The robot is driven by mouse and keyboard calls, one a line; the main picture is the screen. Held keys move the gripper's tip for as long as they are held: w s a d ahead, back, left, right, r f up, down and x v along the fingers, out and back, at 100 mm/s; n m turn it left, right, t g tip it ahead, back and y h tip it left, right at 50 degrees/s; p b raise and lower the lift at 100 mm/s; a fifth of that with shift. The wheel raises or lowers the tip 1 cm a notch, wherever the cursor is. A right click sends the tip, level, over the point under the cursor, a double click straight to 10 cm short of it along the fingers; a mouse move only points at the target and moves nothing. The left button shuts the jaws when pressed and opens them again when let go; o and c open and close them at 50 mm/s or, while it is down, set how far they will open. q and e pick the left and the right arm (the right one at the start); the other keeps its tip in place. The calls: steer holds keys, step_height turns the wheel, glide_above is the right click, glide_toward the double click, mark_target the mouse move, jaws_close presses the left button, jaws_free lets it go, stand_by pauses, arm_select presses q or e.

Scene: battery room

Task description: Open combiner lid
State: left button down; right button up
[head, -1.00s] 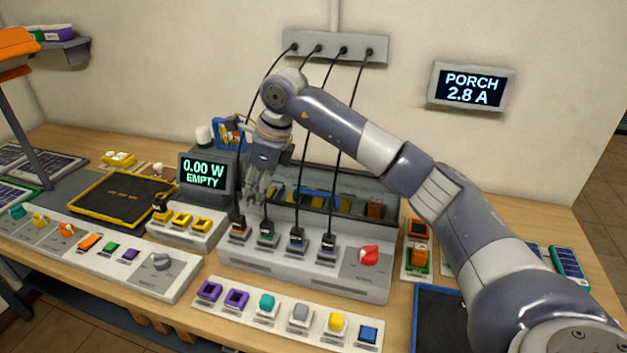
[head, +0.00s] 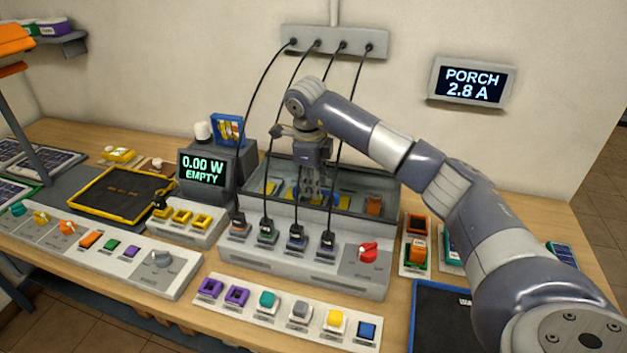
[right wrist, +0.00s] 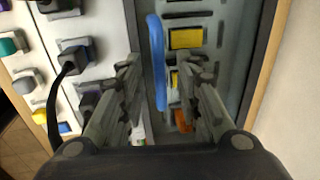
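The combiner (head: 300,270) is a long grey box with a row of plugged black cables and a red knob (head: 369,251) on its front panel. Its lid (head: 350,177) looks see-through, with coloured modules visible below, and appears shut. A blue handle bar (right wrist: 157,60) runs along the lid in the right wrist view; in the head view my gripper mostly hides it. My right gripper (head: 311,196) points down over the lid. In the right wrist view its fingers (right wrist: 160,75) are apart, one on either side of the bar; contact cannot be told. My left gripper is not in view.
Black cables (head: 337,110) run from the wall socket strip (head: 334,45) past the gripper to the front panel. A display reading 0.00 W (head: 203,170) stands left of the combiner. A switch strip (head: 290,310) lies in front, and a blue-edged tray (head: 440,310) lies front right.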

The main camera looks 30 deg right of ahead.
steer(key=shift+f, duration=0.5)
steer(key=shift+c, duration=0.2)
jaws_close()
steer(key=shift+w, duration=0.1)
steer(key=shift+r, duration=0.1)
